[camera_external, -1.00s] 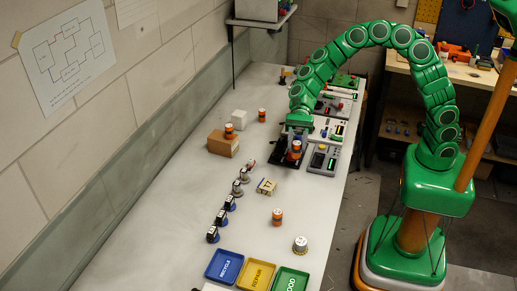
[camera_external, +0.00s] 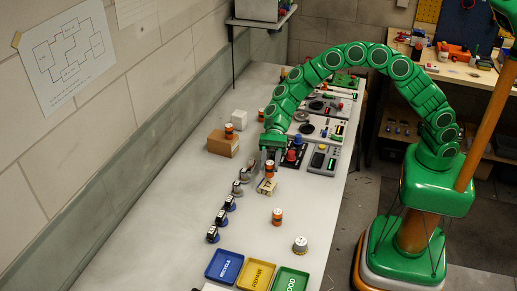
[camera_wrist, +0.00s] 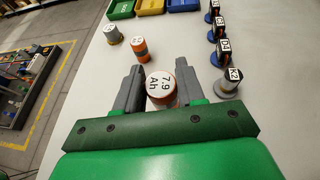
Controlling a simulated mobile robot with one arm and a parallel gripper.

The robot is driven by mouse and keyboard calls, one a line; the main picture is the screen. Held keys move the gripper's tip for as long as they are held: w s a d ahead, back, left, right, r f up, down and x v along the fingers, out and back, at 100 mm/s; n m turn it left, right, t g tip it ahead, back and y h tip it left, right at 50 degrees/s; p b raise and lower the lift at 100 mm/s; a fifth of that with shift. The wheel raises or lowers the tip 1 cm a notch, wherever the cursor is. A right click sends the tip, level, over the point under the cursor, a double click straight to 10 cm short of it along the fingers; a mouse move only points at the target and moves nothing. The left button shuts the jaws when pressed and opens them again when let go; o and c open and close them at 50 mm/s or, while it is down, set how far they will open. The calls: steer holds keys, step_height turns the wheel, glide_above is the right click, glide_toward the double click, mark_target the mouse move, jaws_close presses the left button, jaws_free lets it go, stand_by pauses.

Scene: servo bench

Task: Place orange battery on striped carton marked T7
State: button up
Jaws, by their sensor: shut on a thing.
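My gripper (camera_external: 270,160) is shut on an orange battery (camera_external: 269,170) with a white top, directly over the striped carton (camera_external: 266,188). In the wrist view the battery (camera_wrist: 161,89) stands upright between the two grey fingers, and its top reads 7.9 Ah. The carton is small and pale with dark markings, and part of it shows below the battery in the external view. I cannot tell whether the battery touches the carton top or is just above it. The carton is hidden in the wrist view.
Dark labelled pieces on blue bases (camera_external: 229,203) stand in a row to the left. Another orange battery (camera_external: 277,217) and a silver-topped one (camera_external: 300,245) stand nearer the blue, yellow and green trays (camera_external: 257,275). A brown box (camera_external: 223,144) carries a battery (camera_external: 229,131). Instruments (camera_external: 324,160) line the right edge.

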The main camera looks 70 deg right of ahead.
mark_target(268, 172)
steer(key=shift+w+a+f, duration=0.25)
steer(key=shift+w+f, duration=0.15)
steer(key=shift+f, duration=1.6)
steer(key=shift+f, duration=0.1)
steer(key=o, duration=1.1)
steer(key=v, duration=1.2)
steer(key=shift+d, duration=0.1)
